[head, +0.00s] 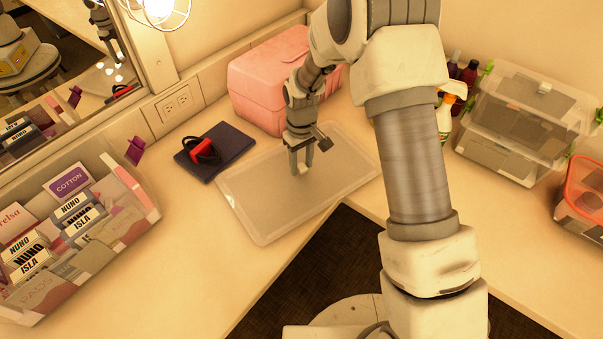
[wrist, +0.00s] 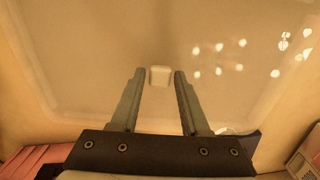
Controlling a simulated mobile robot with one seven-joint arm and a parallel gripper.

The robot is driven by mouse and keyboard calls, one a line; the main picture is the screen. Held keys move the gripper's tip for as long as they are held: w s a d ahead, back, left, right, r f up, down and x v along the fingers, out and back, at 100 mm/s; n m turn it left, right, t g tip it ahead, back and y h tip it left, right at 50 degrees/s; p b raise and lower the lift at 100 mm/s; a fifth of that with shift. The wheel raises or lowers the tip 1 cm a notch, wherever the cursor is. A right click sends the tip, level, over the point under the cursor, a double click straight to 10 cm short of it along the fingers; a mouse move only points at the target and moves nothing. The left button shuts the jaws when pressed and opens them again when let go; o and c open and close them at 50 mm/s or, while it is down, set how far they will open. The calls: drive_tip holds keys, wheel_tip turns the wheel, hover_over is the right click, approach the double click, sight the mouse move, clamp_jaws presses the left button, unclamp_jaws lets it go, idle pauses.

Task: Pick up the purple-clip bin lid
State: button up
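The lid (head: 255,205) is a clear, rounded rectangular sheet lying flat on the counter. It fills most of the wrist view (wrist: 90,75), with a small pale knob (wrist: 160,76) near its middle. My gripper (head: 301,168) points down over the lid. In the wrist view my gripper (wrist: 159,73) is open, its fingertips on either side of the knob with a gap at each side. I cannot tell how far down the knob the tips reach. A purple clip (head: 135,150) sits at the back corner of the clear bin (head: 128,225) on the left, which is open and holds labelled packets.
A pink case (head: 265,85) stands behind the lid. A dark folder (head: 225,145) with a red-and-black item (head: 203,150) lies left of it. Bottles (head: 445,115), a lidded clear bin with green clips (head: 520,105) and an orange-rimmed bin (head: 580,200) stand right. A mirror is at upper left.

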clamp_jaws()
drive_tip(key=shift+r, duration=0.1)
